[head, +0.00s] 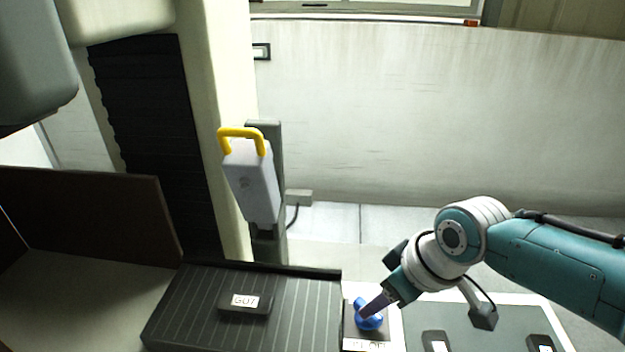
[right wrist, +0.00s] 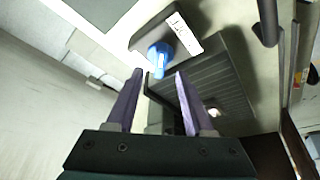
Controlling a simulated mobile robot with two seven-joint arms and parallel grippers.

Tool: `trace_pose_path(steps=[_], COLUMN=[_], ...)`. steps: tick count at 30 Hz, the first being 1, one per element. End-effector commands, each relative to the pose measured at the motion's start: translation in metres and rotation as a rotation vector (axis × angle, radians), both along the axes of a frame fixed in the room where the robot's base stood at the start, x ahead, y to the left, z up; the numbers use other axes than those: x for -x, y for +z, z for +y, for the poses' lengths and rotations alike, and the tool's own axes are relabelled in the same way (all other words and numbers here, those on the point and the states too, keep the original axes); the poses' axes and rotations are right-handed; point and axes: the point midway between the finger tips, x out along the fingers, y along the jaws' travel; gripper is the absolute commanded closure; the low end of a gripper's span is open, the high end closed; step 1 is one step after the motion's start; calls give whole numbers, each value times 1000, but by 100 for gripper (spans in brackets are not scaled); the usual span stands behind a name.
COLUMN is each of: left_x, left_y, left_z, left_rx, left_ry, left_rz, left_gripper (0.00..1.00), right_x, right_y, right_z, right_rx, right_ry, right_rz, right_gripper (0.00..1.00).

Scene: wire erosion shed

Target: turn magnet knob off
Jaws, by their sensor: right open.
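The blue magnet knob (head: 368,318) sits on a dark block with a white label, beside the ribbed dark plate. Its label (head: 364,346) is partly cut off by the bottom edge in the head view. My right gripper (head: 374,306) is at the knob, pointing down and left over it, and hides part of it. In the right wrist view the knob (right wrist: 160,55) shows just beyond the gap between the two open purple fingers (right wrist: 159,75), with its light blue grip in line with the gap. The fingers look empty; whether they touch the knob I cannot tell. My left gripper is out of view.
The ribbed plate (head: 300,300) carries a dark block labelled G07 (head: 245,301). Right of the knob is a grey-green panel (head: 470,325) with dark labelled blocks. A grey box with a yellow handle (head: 250,180) stands behind. A brown panel (head: 90,215) is at left.

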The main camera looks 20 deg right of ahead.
Motion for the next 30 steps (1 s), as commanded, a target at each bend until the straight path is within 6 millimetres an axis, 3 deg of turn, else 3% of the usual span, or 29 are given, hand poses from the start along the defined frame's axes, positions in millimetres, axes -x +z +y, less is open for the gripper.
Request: trace_pose_path(steps=[1, 6, 12, 30], left_x=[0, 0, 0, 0], left_y=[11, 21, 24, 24], left_z=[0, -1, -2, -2], left_rx=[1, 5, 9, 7], left_ry=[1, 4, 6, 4], left_rz=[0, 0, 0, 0], left_gripper=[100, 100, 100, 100], right_x=[4, 15, 21, 24], right_y=[14, 38, 54, 57], right_z=[-1, -4, -6, -5], right_rx=[1, 2, 1, 0], right_ry=[1, 2, 0, 1], right_rz=[-1, 0, 0, 1], right_gripper=[48, 48, 48, 48])
